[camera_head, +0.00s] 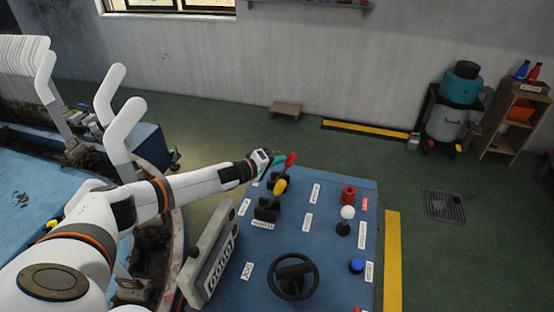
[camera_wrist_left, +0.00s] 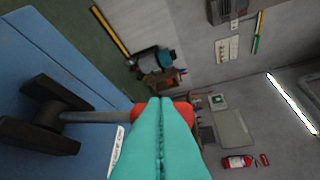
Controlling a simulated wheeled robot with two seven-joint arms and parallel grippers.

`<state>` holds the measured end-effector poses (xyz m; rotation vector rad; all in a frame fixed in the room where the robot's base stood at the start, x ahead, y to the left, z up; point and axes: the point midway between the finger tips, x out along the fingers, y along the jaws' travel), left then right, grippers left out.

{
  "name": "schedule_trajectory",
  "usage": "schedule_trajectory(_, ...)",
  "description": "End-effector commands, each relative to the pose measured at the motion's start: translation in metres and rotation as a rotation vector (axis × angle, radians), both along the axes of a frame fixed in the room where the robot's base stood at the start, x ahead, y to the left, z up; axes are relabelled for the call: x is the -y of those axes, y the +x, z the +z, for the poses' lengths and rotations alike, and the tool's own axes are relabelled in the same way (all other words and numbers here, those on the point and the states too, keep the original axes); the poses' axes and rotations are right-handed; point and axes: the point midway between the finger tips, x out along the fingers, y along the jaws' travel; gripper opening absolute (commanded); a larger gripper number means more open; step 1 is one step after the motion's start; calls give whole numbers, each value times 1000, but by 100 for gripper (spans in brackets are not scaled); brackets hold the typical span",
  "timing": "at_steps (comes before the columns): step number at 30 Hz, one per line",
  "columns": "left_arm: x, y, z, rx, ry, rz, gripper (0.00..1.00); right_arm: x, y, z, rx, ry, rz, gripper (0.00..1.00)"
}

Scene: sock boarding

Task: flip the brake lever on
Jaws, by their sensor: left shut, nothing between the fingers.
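A lever with a red knob (camera_head: 291,159) stands at the far left of the blue console (camera_head: 328,240). I take it to be the brake lever, but its label is too small to read. My left gripper (camera_head: 277,161) is right beside the red knob on its left, with the teal fingers shut and empty. In the left wrist view the closed fingertips (camera_wrist_left: 160,101) cover part of the red knob (camera_wrist_left: 181,108); its grey shaft (camera_wrist_left: 95,117) runs to a black base (camera_wrist_left: 45,115). I cannot tell whether the fingers touch the knob. My right gripper is not in view.
A lever with a yellow knob (camera_head: 280,186) stands just nearer than the red one. A white-knobbed lever (camera_head: 347,212), a red button (camera_head: 348,190), a blue button (camera_head: 356,265) and a steering wheel (camera_head: 293,277) are also on the console. White sock forms (camera_head: 122,125) stand at left.

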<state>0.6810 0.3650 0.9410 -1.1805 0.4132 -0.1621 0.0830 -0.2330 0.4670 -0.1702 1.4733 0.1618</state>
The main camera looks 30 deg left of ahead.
Motion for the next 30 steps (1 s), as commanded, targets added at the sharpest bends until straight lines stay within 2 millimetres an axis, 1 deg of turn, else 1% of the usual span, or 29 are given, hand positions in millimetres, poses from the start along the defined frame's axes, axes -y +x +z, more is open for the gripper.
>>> schedule_trajectory(5,3,0,0,0,-3,-4,0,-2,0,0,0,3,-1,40)
schedule_trajectory(8,3,0,5,2,-3,-6,0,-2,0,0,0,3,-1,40)
schedule_trajectory(11,2,0,18,4,-3,-6,0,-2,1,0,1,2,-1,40)
schedule_trajectory(18,-1,0,66,6,0,-4,0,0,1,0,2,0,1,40)
schedule_trajectory(22,-1,0,87,4,-1,-1,0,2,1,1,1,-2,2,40)
schedule_trajectory(26,-2,-1,97,2,-2,1,0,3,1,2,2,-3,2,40)
schedule_trajectory(30,-2,-1,100,0,-2,0,0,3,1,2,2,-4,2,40)
